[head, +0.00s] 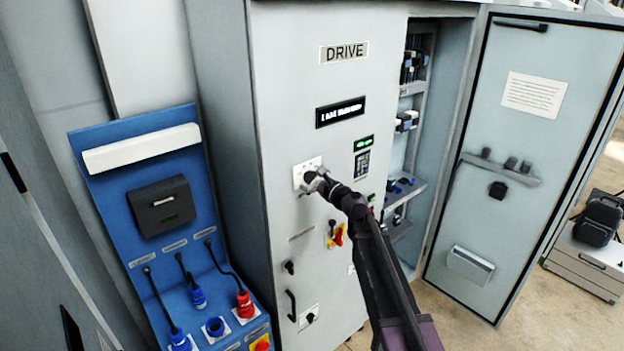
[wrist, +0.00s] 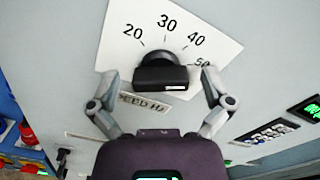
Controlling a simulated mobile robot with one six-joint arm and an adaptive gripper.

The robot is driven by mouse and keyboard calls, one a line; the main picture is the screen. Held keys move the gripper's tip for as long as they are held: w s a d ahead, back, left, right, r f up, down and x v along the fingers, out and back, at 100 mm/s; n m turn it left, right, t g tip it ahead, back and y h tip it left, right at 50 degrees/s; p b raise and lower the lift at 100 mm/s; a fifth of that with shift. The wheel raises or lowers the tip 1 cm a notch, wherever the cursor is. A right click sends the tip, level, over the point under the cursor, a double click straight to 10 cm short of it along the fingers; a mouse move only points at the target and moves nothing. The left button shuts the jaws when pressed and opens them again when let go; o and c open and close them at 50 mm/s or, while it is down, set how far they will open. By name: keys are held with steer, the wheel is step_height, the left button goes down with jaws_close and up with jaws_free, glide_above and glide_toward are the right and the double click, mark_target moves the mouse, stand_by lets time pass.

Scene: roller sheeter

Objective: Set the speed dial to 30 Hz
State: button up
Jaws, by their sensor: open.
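The speed dial is a black knob (wrist: 160,72) on a white scale plate (wrist: 120,40), seen in the wrist view. The numbers 20, 30, 40 and 50 show above and to the right of the knob. A small white mark is on the right part of the knob's front face; I cannot tell which number the knob points to. My gripper (wrist: 159,82) is open, with one finger on each side of the knob and visible gaps between. In the head view my gripper (head: 314,181) is at the plate (head: 302,164) and hides the knob.
The grey DRIVE cabinet (head: 285,100) has a lit display (head: 340,112) above the dial and a keypad (head: 362,164) to its right. A red-yellow switch (head: 335,235) and a black handle (head: 291,304) are below. The cabinet door (head: 530,150) stands open at right.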

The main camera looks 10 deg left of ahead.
steer(key=c, duration=1.1)
steer(key=shift+c, duration=0.2)
